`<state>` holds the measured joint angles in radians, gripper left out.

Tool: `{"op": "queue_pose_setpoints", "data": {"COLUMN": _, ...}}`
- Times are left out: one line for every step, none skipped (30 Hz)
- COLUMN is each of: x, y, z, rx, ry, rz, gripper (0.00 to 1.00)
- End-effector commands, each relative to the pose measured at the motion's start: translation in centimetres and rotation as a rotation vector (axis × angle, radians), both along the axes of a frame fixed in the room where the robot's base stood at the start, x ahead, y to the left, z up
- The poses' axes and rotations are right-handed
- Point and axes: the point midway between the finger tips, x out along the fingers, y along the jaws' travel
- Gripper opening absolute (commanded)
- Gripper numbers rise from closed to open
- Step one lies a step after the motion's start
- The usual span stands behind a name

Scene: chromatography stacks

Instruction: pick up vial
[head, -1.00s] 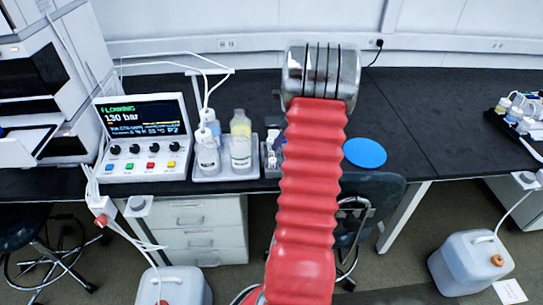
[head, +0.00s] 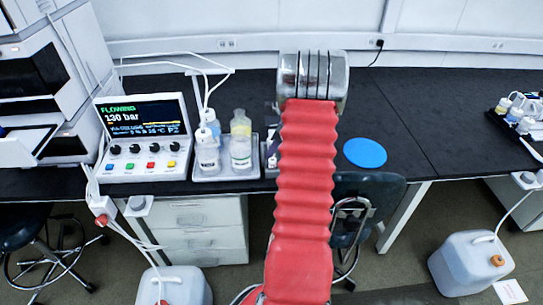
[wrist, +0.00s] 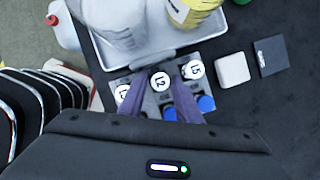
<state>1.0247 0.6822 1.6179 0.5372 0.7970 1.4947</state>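In the wrist view three white-capped vials stand in a grey rack (wrist: 211,107). They are the L2 vial (wrist: 160,82) in the middle, the L3 vial (wrist: 195,69) to the right and a left vial (wrist: 122,93) whose label is hard to read. My gripper (wrist: 162,84) is open, with one finger on either side of the L2 vial's cap. I cannot tell whether either finger touches it. In the head view my arm hides the gripper and most of the rack.
Blue-capped vials (wrist: 206,103) sit in the rack's nearer row. A white tray (head: 212,175) with bottles stands close behind the rack. A white block (wrist: 232,69) and a dark block (wrist: 271,55) lie right of it. A blue disc (head: 365,153) lies on the bench.

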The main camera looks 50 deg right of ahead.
Motion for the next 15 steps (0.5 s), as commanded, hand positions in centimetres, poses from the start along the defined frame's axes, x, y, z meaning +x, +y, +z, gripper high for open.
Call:
{"op": "queue_pose_setpoints", "data": {"x": -0.01, "y": -0.01, "z": 0.01, "rx": 0.0, "ry": 0.0, "rz": 0.0, "gripper": 0.31}}
{"op": "queue_pose_setpoints", "data": {"x": -0.02, "y": -0.01, "z": 0.02, "rx": 0.0, "ry": 0.0, "rz": 0.0, "gripper": 0.31}}
{"op": "queue_pose_setpoints", "data": {"x": -0.02, "y": -0.02, "z": 0.02, "rx": 0.0, "ry": 0.0, "rz": 0.0, "gripper": 0.31}}
{"op": "queue_pose_setpoints", "data": {"x": -0.02, "y": -0.03, "z": 0.02, "rx": 0.0, "ry": 0.0, "rz": 0.0, "gripper": 0.31}}
{"op": "queue_pose_setpoints", "data": {"x": -0.03, "y": -0.03, "z": 0.03, "rx": 0.0, "ry": 0.0, "rz": 0.0, "gripper": 0.31}}
{"op": "queue_pose_setpoints", "data": {"x": -0.03, "y": -0.03, "z": 0.03, "rx": 0.0, "ry": 0.0, "rz": -0.001, "gripper": 0.31}}
{"op": "queue_pose_setpoints", "data": {"x": -0.03, "y": -0.03, "z": 0.03, "rx": 0.0, "ry": 0.0, "rz": -0.001, "gripper": 0.31}}
{"op": "queue_pose_setpoints", "data": {"x": -0.04, "y": -0.03, "z": 0.03, "rx": 0.0, "ry": 0.0, "rz": -0.001, "gripper": 0.31}}
{"op": "queue_pose_setpoints", "data": {"x": -0.04, "y": -0.04, "z": 0.03, "rx": 0.0, "ry": 0.0, "rz": -0.001, "gripper": 0.31}}
{"op": "queue_pose_setpoints", "data": {"x": -0.04, "y": -0.04, "z": 0.03, "rx": -0.001, "ry": 0.0, "rz": -0.001, "gripper": 0.31}}
{"op": "queue_pose_setpoints", "data": {"x": -0.04, "y": -0.04, "z": 0.03, "rx": -0.001, "ry": 0.0, "rz": -0.001, "gripper": 0.28}}
{"op": "queue_pose_setpoints", "data": {"x": -0.04, "y": -0.04, "z": 0.03, "rx": -0.001, "ry": 0.0, "rz": -0.001, "gripper": 0.26}}
{"op": "queue_pose_setpoints", "data": {"x": -0.04, "y": -0.04, "z": 0.04, "rx": -0.001, "ry": 0.0, "rz": -0.001, "gripper": 0.24}}
{"op": "queue_pose_setpoints", "data": {"x": -0.04, "y": -0.04, "z": 0.04, "rx": -0.001, "ry": 0.0, "rz": -0.001, "gripper": 0.21}}
{"op": "queue_pose_setpoints", "data": {"x": -0.05, "y": -0.04, "z": 0.04, "rx": -0.001, "ry": 0.0, "rz": -0.001, "gripper": 0.19}}
